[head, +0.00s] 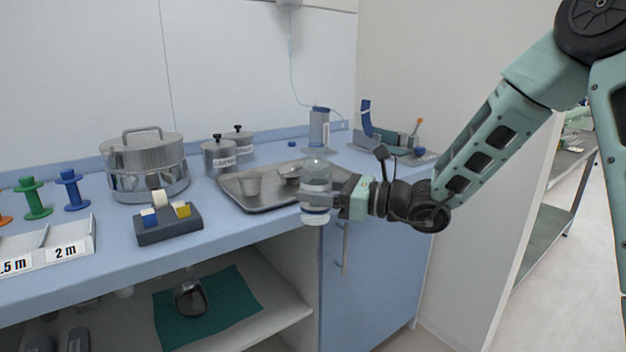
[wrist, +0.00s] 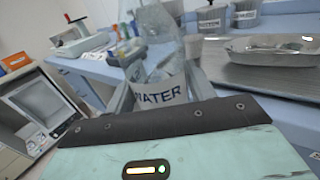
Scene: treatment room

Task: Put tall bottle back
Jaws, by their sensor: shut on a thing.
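A clear bottle (head: 316,186) with a white band is held upright in my gripper (head: 338,199), in front of the counter's edge at about counter height. In the wrist view the bottle (wrist: 158,92) fills the space between the fingers, and its band reads "WATER". My gripper (wrist: 160,98) is shut on its lower part. The bottle hides part of the metal tray's front right corner in the head view. I cannot tell its exact gap to the counter.
The metal tray (head: 232,189) holds a cup (head: 249,183) and a bowl (head: 290,173). Behind stand lidded canisters (head: 219,158) and a blue-grey dispenser (head: 319,128). A steel drum (head: 143,170) and dark block (head: 168,228) stand left. Bare counter shows between block and tray.

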